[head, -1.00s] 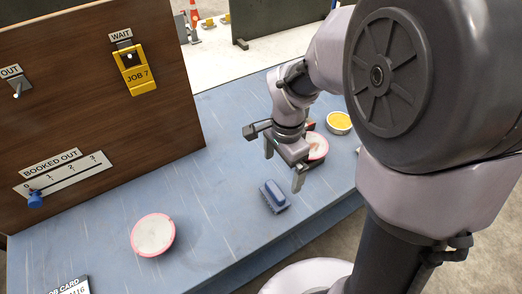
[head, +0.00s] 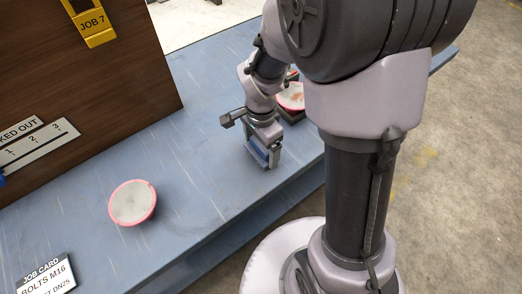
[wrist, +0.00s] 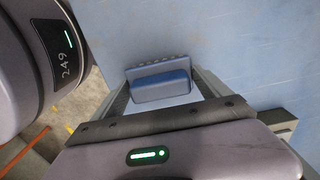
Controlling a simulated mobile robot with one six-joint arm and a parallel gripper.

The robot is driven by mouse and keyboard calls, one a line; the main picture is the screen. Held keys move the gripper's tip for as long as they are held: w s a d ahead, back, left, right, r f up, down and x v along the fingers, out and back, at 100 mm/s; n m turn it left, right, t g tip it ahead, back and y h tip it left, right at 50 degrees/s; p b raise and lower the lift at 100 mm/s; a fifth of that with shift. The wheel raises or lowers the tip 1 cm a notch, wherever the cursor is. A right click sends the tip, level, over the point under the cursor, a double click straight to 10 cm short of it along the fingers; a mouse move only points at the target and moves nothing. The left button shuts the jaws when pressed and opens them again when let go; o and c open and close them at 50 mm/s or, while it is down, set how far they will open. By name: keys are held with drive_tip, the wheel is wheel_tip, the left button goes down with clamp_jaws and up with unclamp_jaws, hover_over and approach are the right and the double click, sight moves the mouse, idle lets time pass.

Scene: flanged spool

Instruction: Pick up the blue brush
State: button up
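The blue brush (head: 258,152) is on the blue bench top, partly hidden by my gripper (head: 262,160) in the head view. In the wrist view the brush (wrist: 160,88) has a darker blue back and a row of bumps along its far edge. It lies between the two fingers of my gripper (wrist: 163,80), one finger near each end. The fingers look spread, with a narrow gap at the right end of the brush; contact at the left end is unclear.
A pink-rimmed dish (head: 132,203) stands on the blue bench (head: 195,185) left of the brush. Another pink-rimmed dish (head: 291,96) is behind my gripper. A job card (head: 46,277) is at the lower left. A wooden board (head: 95,95) stands at the left.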

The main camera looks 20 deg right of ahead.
drive_tip(key=c, duration=0.6)
drive_tip(key=shift+c, duration=0.2)
drive_tip(key=shift+r, duration=0.1)
drive_tip(key=shift+r+p, duration=0.35)
drive_tip(key=r+p, duration=0.2)
drive_tip(key=r, duration=0.1)
drive_tip(key=shift+s+d, duration=0.1)
drive_tip(key=shift+d, duration=0.25)
drive_tip(key=s+d+p, duration=0.1)
drive_tip(key=d, duration=0.4)
drive_tip(key=s+d+p, duration=0.1)
drive_tip(key=s+d, duration=0.1)
drive_tip(key=d, duration=0.2)
drive_tip(key=s+d+r+p, duration=0.1)
drive_tip(key=d, duration=0.4)
drive_tip(key=shift+s+d, duration=0.25)
drive_tip(key=shift+d, duration=0.1)
